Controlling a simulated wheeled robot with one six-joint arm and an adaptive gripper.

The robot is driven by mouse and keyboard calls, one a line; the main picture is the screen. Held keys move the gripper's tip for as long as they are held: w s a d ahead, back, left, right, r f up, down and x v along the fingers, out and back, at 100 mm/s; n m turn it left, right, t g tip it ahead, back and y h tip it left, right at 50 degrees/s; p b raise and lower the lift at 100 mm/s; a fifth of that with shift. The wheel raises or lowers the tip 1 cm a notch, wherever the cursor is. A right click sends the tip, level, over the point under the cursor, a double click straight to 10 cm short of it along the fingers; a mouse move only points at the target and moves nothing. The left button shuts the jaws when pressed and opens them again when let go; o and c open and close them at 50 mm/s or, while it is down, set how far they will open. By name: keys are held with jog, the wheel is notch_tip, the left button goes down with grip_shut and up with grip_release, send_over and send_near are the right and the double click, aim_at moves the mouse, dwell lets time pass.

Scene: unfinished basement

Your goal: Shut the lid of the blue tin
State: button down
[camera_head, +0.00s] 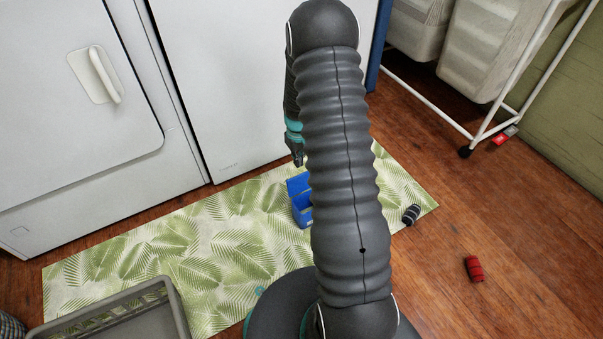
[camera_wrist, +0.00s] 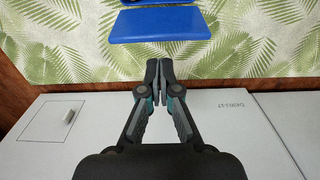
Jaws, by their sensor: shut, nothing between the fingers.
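The blue tin (camera_head: 302,211) stands on the leaf-pattern mat, partly hidden behind my arm in the head view. Its lid (camera_head: 297,184) is open and raised on the side toward the white machines. In the wrist view the flat blue lid (camera_wrist: 160,25) lies just beyond my fingertips, and only a sliver of the tin's body shows at the top edge. My gripper (camera_head: 298,161) is shut and empty, above the lid on the machine side. In the wrist view my gripper's fingertips (camera_wrist: 160,72) are together, apart from the lid in the picture.
White machines (camera_head: 235,80) stand close behind the mat (camera_head: 225,225). A grey basket (camera_head: 172,300) is at the lower left. A dark striped rolled item (camera_head: 411,214) and a red one (camera_head: 474,269) lie to the right. A white-framed hamper cart (camera_head: 470,138) stands at upper right.

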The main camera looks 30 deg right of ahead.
aim_at(303, 182)
jog(key=shift+f+b, duration=1)
jog(key=shift+f, duration=0.5)
